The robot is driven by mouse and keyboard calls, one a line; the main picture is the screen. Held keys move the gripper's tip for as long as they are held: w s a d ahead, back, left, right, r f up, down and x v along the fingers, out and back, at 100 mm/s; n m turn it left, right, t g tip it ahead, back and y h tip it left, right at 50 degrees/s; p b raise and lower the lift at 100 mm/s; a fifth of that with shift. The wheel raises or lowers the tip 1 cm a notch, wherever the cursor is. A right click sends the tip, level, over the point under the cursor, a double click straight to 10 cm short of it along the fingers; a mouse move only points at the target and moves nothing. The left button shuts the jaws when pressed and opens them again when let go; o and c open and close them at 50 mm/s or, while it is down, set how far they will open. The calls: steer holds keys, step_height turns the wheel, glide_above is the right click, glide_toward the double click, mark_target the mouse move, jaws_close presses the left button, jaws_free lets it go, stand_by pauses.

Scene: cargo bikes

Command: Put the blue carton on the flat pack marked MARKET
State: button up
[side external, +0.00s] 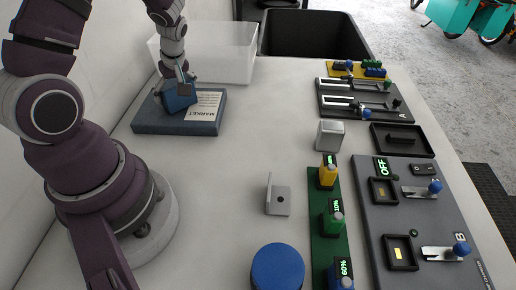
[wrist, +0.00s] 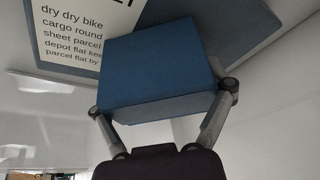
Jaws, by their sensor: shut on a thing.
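The blue carton (side external: 180,97) is in my gripper (side external: 182,82) at the back left of the table. In the wrist view the carton (wrist: 158,68) fills the middle, with one finger of my gripper (wrist: 165,110) on each side of it. The flat pack marked MARKET (side external: 150,121) is a dark blue slab with a white printed label. The carton is tilted over the flat pack, beside the label, and appears to touch or nearly touch its top; I cannot tell which. In the wrist view the flat pack (wrist: 255,18) shows behind the carton.
A translucent bin (side external: 225,50) and a black bin (side external: 315,35) stand behind the flat pack. A metal bracket (side external: 278,197), a grey block (side external: 330,135) and a blue round lid (side external: 278,268) stand nearer. Switch panels (side external: 420,240) line the right side. The table's middle is clear.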

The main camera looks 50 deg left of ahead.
steer(key=o, duration=1.1)
steer(key=shift+f, duration=0.1)
steer(key=v, duration=1.2)
steer(key=s+d+r+m+t+h, duration=0.1)
steer(key=d+r+m+t, duration=0.1)
steer(key=d+m, duration=0.3)
steer(key=s+d+r+m+t+h, duration=0.1)
steer(key=s+d+r+m+h, duration=0.1)
steer(key=d+m, duration=0.3)
steer(key=s+d+r+m+t+h, duration=0.1)
steer(key=d+r+m+t, duration=0.1)
steer(key=d+m, duration=0.3)
steer(key=shift+s+d+m+t+h, duration=0.1)
steer(key=shift+d+m+t+h, duration=0.1)
steer(key=shift+m, duration=0.55)
steer(key=shift+s+d+m+t+h, duration=0.1)
steer(key=shift+d+m, duration=0.05)
steer(key=shift+m, duration=0.6)
